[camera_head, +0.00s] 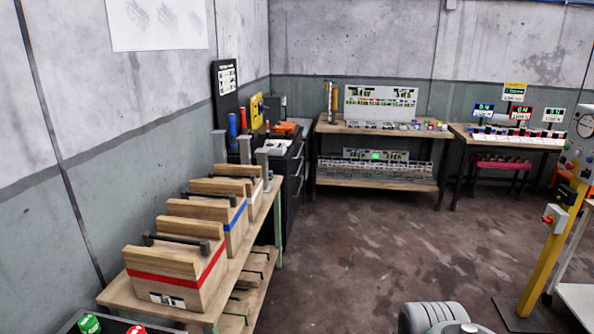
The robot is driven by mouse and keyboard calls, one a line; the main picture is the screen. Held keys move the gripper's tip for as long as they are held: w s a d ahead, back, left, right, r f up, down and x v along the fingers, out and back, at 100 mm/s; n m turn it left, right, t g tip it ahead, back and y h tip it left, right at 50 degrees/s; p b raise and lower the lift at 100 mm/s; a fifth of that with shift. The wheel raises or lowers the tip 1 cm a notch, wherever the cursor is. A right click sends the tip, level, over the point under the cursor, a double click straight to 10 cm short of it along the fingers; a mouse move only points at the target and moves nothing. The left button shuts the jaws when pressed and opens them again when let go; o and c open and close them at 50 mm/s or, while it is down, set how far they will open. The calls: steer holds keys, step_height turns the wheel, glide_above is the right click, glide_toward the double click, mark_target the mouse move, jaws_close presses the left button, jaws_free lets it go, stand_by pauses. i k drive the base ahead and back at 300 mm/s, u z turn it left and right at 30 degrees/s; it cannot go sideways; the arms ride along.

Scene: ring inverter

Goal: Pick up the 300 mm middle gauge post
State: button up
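Three grey upright posts stand together near the far end of the wooden bench at left. The left post (219,147) reaches highest in the picture, the middle post (245,151) a little lower, and the right post (262,167) lowest. They look like gauge posts, but no 300 mm marking is readable. Their lower parts are partly hidden behind the wooden blocks. My gripper is not in view; only a grey rounded part, likely of my arm, shows at the bottom edge.
A dark cabinet (294,185) stands beyond. A yellow stand (547,255) is at right. The middle floor (350,240) is clear.

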mark_target(244, 140)
steer(key=i, duration=3.9)
steer(key=u, duration=3.7)
